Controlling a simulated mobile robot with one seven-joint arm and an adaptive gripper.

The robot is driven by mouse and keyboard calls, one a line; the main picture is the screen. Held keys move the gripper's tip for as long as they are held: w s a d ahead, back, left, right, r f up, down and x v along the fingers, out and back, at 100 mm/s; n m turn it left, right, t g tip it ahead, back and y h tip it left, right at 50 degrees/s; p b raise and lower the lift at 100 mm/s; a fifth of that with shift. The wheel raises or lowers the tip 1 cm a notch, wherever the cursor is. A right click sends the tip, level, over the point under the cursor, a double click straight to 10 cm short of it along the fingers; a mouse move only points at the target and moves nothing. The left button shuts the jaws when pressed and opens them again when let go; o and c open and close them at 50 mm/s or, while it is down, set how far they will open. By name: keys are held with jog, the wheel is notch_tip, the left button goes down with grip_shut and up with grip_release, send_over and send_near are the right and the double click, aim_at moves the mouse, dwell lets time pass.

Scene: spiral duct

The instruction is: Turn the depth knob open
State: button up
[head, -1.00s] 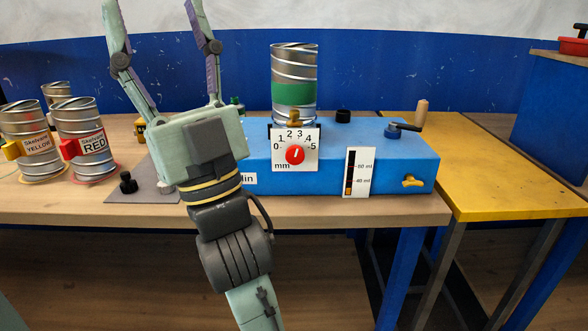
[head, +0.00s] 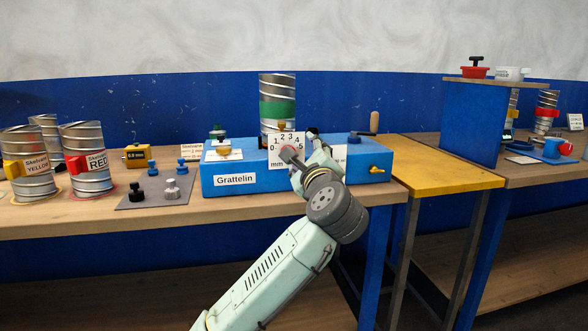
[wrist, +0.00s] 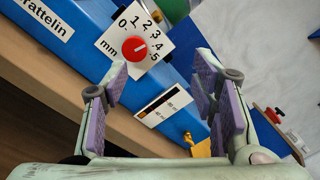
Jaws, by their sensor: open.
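The red depth knob (wrist: 134,48) sits on a white dial plate (wrist: 152,33) marked 0 to 5 mm, on the front of the blue Grattelin box (head: 236,181). Its white mark points toward the upper numbers, roughly 3 to 4; I cannot read it exactly. In the wrist view my gripper (wrist: 160,72) is open and empty. The knob lies beyond the left finger's tip, outside the gap, with no contact visible.
A green-banded spiral duct (head: 278,100) stands behind the dial. A yellow wing knob (head: 377,170) and a crank handle (head: 374,122) are at the box's right. A yellow table (head: 440,170) adjoins right.

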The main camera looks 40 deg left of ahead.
jog(key=w+a+f+m+g+p, duration=0.1)
jog(key=w+a+f+p, duration=0.1)
jog(key=w+a, duration=0.4)
jog(key=a+f, duration=0.1)
jog(key=a, duration=0.2)
jog(key=shift+w, duration=0.15)
jog(key=shift+c, duration=0.2)
jog(key=c, duration=1.1)
